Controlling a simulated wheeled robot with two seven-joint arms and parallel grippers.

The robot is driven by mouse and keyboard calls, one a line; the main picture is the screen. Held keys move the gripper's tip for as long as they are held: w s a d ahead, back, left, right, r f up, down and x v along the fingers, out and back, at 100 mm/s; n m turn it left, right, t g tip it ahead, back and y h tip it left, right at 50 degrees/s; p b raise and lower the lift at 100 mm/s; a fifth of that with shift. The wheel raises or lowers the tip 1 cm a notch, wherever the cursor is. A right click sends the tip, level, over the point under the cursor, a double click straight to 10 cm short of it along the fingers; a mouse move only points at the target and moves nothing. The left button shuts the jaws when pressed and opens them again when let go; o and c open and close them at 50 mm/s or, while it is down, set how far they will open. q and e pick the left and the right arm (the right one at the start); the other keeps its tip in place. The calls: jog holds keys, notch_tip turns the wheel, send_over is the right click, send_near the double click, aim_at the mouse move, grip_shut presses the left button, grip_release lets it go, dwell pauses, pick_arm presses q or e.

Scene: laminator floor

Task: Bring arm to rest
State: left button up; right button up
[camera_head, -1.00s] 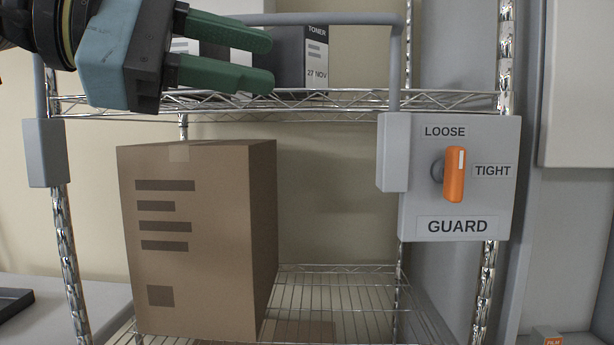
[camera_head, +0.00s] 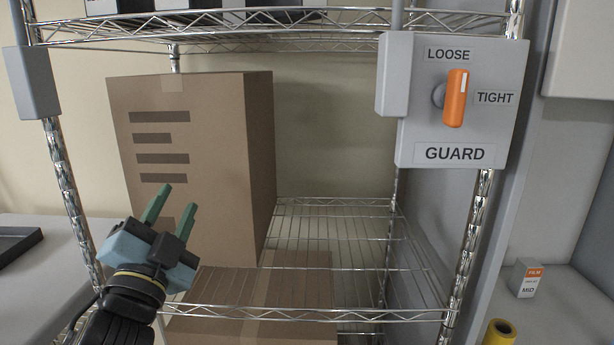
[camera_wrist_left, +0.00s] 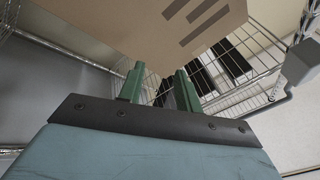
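My left gripper (camera_head: 174,208) is in front of the lower part of a large brown cardboard box (camera_head: 225,150) in the head view. Its two green fingers stand apart with nothing between them. In the left wrist view the fingers (camera_wrist_left: 158,85) are also parted and empty, with the box (camera_wrist_left: 150,25) above them. I cannot tell from these views whether the fingers touch the box; they appear apart from it. My right gripper is not in view.
A wire rack holds the box on its middle shelf (camera_head: 345,235), whose right side is bare. A grey guard panel (camera_head: 415,145) with an orange knob (camera_head: 457,98) is on the right post. A small film box (camera_head: 526,278) and a yellow roll (camera_head: 499,333) stand at lower right.

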pick_arm(q)
jog(key=s+a+f+n+g+y, duration=0.1)
jog(key=s+f+n+g, duration=0.15)
jog(key=f, duration=0.55)
jog(key=s+a+f+n+g+y, duration=0.1)
jog(key=s+f+n+g, duration=0.2)
jog(key=f, duration=0.6)
jog(key=s+a+f+n+g+y, duration=0.1)
jog(key=s+a+f+n+g, duration=0.15)
jog(key=f+g, duration=0.4)
jog(key=s+d+f+n+g+h, duration=0.2)
jog(key=s+f+g, duration=0.5)
jog(key=s+f, duration=0.9)
jog(key=s+f+g+b, duration=0.1)
jog(key=s+f+b, duration=0.15)
jog(key=f, duration=1.15)
jog(key=s+f+g+b, duration=0.1)
jog(key=s+f, duration=0.2)
jog(key=f, duration=1.1)
jog(key=s+a+f+b, duration=0.2)
jog(key=s+a+f, duration=0.1)
jog(key=s+f, duration=1.2)
jog(key=shift+s+f+m+g+y+b, duration=0.3)
jog(key=shift+s+f+g+b, duration=0.1)
jog(key=shift+f, duration=0.4)
